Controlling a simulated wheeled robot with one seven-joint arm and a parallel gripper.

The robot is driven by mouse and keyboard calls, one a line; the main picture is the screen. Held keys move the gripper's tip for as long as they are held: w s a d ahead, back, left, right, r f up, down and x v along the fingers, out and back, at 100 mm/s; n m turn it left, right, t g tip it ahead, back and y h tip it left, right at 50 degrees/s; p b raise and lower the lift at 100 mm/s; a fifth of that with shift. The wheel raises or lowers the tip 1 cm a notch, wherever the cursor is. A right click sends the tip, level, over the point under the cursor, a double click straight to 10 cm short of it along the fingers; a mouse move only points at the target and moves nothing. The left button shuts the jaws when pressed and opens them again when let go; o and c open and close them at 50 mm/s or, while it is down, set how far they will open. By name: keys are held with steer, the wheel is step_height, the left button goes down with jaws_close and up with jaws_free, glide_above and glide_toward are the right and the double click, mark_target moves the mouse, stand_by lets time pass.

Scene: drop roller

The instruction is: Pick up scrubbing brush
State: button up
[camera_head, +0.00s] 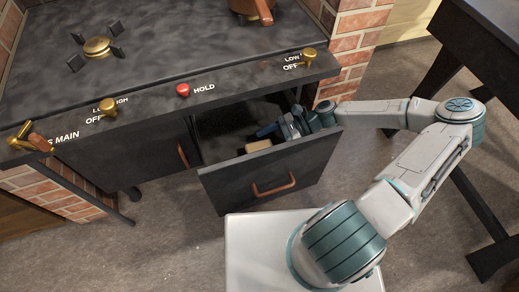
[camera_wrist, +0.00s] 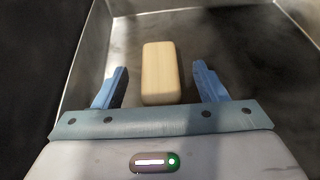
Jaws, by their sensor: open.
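The scrubbing brush shows as a pale wooden block with rounded edges. In the wrist view the brush (camera_wrist: 161,73) lies on the floor of a metal drawer, its long side pointing away from me. In the head view the brush (camera_head: 258,145) shows inside the open drawer, partly hidden by the front panel. My gripper (camera_wrist: 160,82) is open and empty, with one blue finger on each side of the brush's near half and gaps between. In the head view my gripper (camera_head: 268,130) reaches into the drawer from the right. I cannot tell its height above the brush.
The drawer (camera_head: 270,186) is pulled out below a dark stove-like unit (camera_head: 190,60) with brass knobs and a red button. Its walls stand close around my gripper. A brick column (camera_head: 350,50) is behind on the right. A dark table (camera_head: 480,120) stands at the right.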

mark_target(258, 146)
steer(key=x, duration=0.3)
steer(key=shift+a+f+b, duration=0.1)
steer(key=shift+a+b, duration=0.2)
steer(key=shift+b, duration=0.1)
steer(key=c, duration=1.1)
steer(key=shift+r, duration=0.2)
